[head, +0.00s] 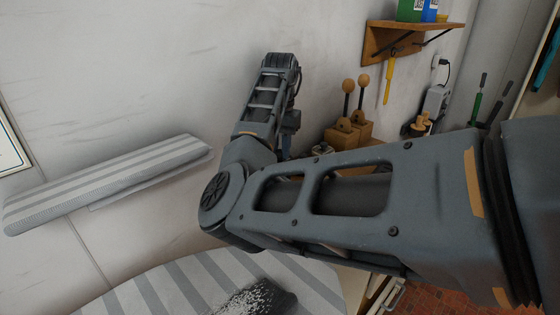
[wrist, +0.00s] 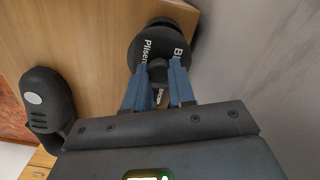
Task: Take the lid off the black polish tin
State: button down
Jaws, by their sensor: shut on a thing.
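In the wrist view my gripper (wrist: 160,67) has its two blue fingers close together, shut on a small dark thing. A bit of it with light lettering, perhaps "BROWN", shows between the fingers. In the head view my forearm and wrist hide most of the gripper.
A black rounded thing with a grey oval (wrist: 47,100) is left of my gripper, by a wooden surface (wrist: 75,35). A pale wall (wrist: 250,45) rises close on the right.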

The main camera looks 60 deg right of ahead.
jog(key=s+a+r+p, duration=0.1)
jog(key=s+a, duration=0.4)
jog(key=s, duration=1.3)
jog(key=shift+s+r+p, duration=0.15)
jog(key=shift+s+p, duration=0.2)
jog(key=shift+p, duration=0.45)
